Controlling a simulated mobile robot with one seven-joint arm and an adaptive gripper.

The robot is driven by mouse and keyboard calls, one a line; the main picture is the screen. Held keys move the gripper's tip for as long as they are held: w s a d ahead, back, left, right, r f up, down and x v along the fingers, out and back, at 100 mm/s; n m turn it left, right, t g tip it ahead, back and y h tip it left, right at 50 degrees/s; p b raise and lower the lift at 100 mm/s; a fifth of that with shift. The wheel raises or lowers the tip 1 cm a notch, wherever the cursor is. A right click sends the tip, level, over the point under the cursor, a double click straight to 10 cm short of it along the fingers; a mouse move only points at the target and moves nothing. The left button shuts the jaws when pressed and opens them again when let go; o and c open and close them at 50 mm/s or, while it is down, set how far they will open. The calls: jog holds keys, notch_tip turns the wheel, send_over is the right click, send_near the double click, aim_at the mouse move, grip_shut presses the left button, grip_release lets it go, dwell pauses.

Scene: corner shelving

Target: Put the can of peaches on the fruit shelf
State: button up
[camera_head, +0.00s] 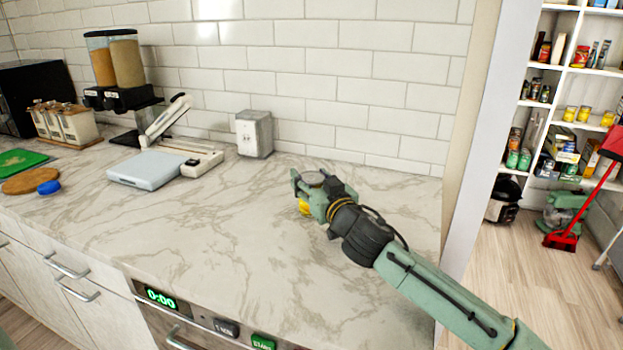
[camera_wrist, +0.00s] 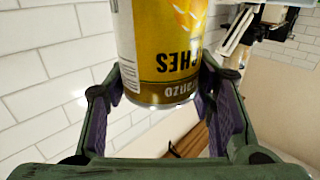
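The can of peaches is yellow with a metal rim; in the wrist view the can (camera_wrist: 165,50) sits between my two fingers, its label lettering upside down. The fingertips of my gripper (camera_wrist: 163,88) meet the can on both sides. In the head view my gripper (camera_head: 315,192) is low over the marble counter, and a yellow part of the can (camera_head: 304,207) shows beneath it; the rest is mostly hidden. I cannot tell whether the can touches the counter. White pantry shelves (camera_head: 590,72) stand at the right; several yellow cans (camera_head: 577,114) are on one shelf. No shelf label is readable.
The counter (camera_head: 230,230) is clear around my gripper. A white box (camera_head: 254,134), a scale-like device (camera_head: 150,168) and cereal dispensers (camera_head: 115,65) stand along the wall. A wall edge (camera_head: 475,130) separates the counter from the pantry. A red broom (camera_head: 580,205) leans before the shelves.

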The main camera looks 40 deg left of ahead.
jog(key=o, duration=0.4)
jog(key=shift+o, duration=0.2)
jog(key=shift+r, duration=0.1)
